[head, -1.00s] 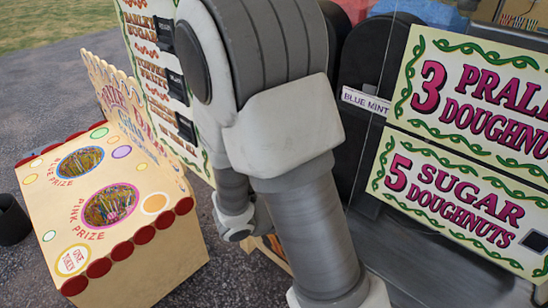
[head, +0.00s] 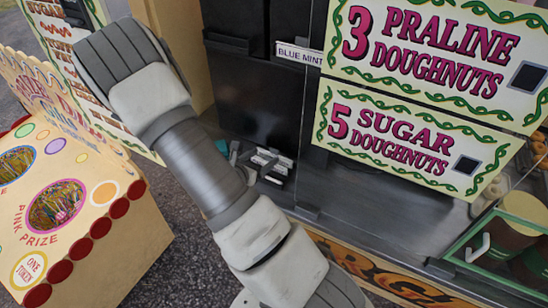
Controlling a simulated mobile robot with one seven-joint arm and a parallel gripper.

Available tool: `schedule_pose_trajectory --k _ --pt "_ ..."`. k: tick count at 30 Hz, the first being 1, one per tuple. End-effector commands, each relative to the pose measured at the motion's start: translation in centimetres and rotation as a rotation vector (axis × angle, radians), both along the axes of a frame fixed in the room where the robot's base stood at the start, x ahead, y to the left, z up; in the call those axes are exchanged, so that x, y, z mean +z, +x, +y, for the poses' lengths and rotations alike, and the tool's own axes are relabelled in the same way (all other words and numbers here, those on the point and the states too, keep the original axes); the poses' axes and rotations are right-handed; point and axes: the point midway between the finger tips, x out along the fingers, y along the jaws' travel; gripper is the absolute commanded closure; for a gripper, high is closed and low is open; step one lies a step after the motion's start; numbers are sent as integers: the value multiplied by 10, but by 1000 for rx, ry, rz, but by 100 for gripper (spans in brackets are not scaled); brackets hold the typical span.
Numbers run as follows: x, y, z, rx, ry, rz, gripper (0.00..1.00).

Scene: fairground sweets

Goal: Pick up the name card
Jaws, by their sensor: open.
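A small white card lettered BLUE MINT (head: 299,54) is upright at the front of the stall, beside the dark panels and left of the praline sign. Several small white-and-black pieces (head: 268,161) lie on the counter below it, just right of my arm; they are too small to read. A teal piece (head: 222,147) shows beside them, partly behind my arm. My arm crosses the left and middle of the head view. I cannot make out my gripper's fingers, and no card is seen held.
The grey counter (head: 345,190) is mostly bare below the doughnut signs (head: 430,48). A clear upright pane edge stands near the card. A prize box (head: 95,235) stands at left. A green-framed case (head: 480,237) with a brown container is at right.

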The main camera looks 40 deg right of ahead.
Motion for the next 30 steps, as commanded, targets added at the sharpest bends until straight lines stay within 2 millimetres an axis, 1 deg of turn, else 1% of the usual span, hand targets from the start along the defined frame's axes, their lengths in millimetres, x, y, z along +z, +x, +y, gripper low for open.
schedule_pose_trajectory --k 1,8,16,20,25,26,30 --pt "-2 2 -5 -2 0 1 25" --pt "-8 8 -17 -1 -1 0 25" --pt "-24 24 -47 -1 -1 0 25" --pt "-27 26 -53 0 0 0 25" --pt "-27 26 -52 1 0 0 25" --pt "-27 26 -52 0 0 0 27" --pt "-27 26 -52 0 0 0 52"
